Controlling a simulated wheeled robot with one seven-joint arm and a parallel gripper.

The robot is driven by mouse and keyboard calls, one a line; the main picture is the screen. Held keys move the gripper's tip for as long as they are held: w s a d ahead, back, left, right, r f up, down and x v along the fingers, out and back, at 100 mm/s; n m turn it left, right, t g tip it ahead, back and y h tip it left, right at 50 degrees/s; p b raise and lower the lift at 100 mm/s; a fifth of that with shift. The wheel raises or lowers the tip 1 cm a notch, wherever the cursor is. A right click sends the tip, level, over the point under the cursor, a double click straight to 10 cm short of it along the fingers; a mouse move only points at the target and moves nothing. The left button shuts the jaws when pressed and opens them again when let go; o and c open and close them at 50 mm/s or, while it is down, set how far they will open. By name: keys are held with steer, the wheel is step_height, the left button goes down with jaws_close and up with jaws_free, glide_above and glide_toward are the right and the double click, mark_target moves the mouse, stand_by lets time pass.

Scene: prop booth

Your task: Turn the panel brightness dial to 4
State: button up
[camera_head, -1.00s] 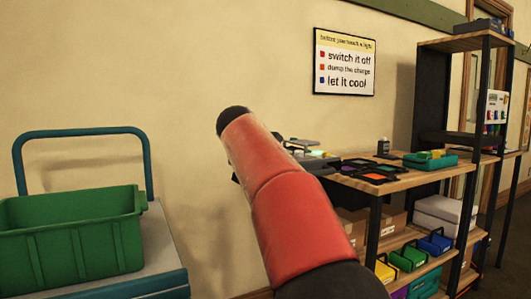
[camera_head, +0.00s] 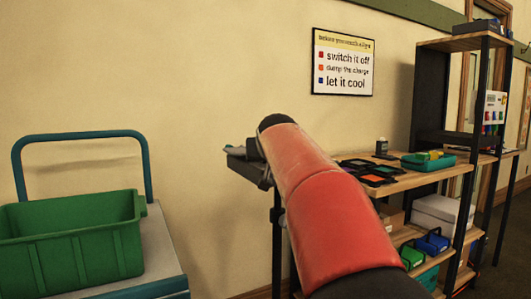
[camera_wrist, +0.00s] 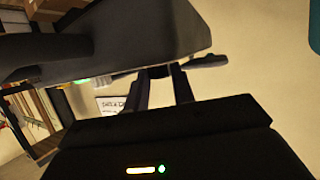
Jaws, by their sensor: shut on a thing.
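A dark grey slab-like body (camera_wrist: 130,45), which looks like the light panel, fills the upper wrist view. My gripper (camera_wrist: 160,74) reaches it with two dark fingers. They are shut on a small dark knob (camera_wrist: 158,71) at the panel's lower edge, which looks like the brightness dial. No numbers or pointer are readable, so I cannot tell its setting. In the head view my red arm hides the fingers and dial; a dark flat piece (camera_head: 248,168) shows left of the arm's end, and I cannot tell what it is.
A bench (camera_head: 408,182) with coloured squares and a teal tray (camera_head: 428,162) stands right, beside tall shelves (camera_head: 428,95). A green crate (camera_head: 75,245) sits on a cart (camera_head: 160,250) at left. A sign (camera_head: 343,62) hangs on the wall. Bare wall lies between cart and arm.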

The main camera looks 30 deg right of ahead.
steer(key=n+y, duration=0.2)
steer(key=y, duration=0.1)
steer(key=shift+d+f+n+t, duration=0.1)
steer(key=shift+d+n+t, duration=0.2)
steer(key=shift+d+n, duration=0.1)
steer(key=n+y+b, duration=0.1)
steer(key=n+y, duration=0.1)
steer(key=y, duration=0.1)
steer(key=shift+d, duration=0.2)
steer(key=n+y, duration=0.3)
steer(key=shift+d+g, duration=0.2)
steer(key=shift+g, duration=0.2)
steer(key=shift+n+g+y+p, duration=0.4)
steer(key=shift+n+y+p, duration=0.25)
steer(key=shift+n+y, duration=0.35)
steer(key=o, duration=1)
steer(key=v, duration=0.7)
steer(key=shift+s+d, duration=0.2)
steer(key=shift+d, duration=0.1)
